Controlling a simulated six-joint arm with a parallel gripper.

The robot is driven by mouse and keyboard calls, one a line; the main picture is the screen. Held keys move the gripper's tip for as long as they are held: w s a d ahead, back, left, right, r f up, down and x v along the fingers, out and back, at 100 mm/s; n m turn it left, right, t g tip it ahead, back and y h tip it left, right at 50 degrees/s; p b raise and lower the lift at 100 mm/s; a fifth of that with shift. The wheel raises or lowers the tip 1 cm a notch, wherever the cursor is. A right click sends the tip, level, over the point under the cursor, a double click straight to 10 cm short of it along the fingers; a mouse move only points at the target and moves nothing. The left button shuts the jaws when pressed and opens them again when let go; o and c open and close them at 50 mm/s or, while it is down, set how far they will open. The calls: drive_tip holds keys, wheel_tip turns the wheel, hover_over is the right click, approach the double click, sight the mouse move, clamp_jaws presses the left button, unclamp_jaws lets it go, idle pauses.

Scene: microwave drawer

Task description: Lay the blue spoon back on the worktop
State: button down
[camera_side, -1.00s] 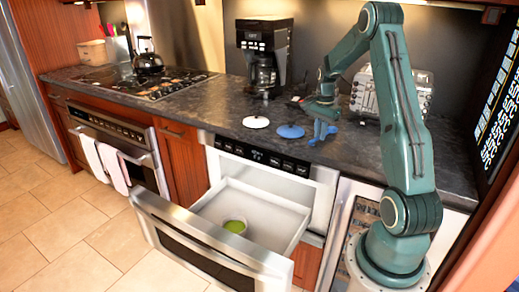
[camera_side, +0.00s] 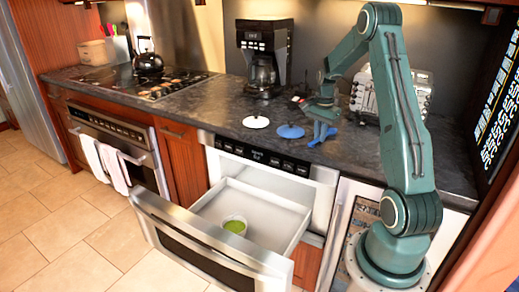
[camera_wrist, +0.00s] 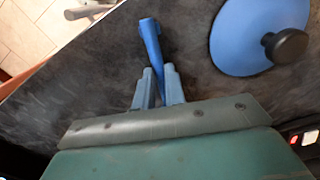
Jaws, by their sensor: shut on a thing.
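The blue spoon (camera_wrist: 150,38) is held between the fingers of my gripper (camera_wrist: 158,78) in the wrist view, with one end sticking out past the fingertips. In the side view my gripper (camera_side: 320,130) is low over the worktop (camera_side: 215,107), to the right of a blue lid. The spoon is small there and hard to tell from the fingers. I cannot tell whether the spoon touches the worktop.
A blue lid (camera_side: 290,131) with a dark knob lies close beside my gripper, and a white lid (camera_side: 256,122) lies further left. A coffee maker (camera_side: 264,60) and a toaster (camera_side: 365,92) stand behind. The open drawer (camera_side: 265,215) below holds a bowl of green contents (camera_side: 235,225).

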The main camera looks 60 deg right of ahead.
drive_tip(key=shift+f, duration=0.1)
drive_tip(key=c, duration=1.4)
unclamp_jaws()
wheel_tip(320, 180, up, 14)
drive_tip(key=shift+f, duration=0.1)
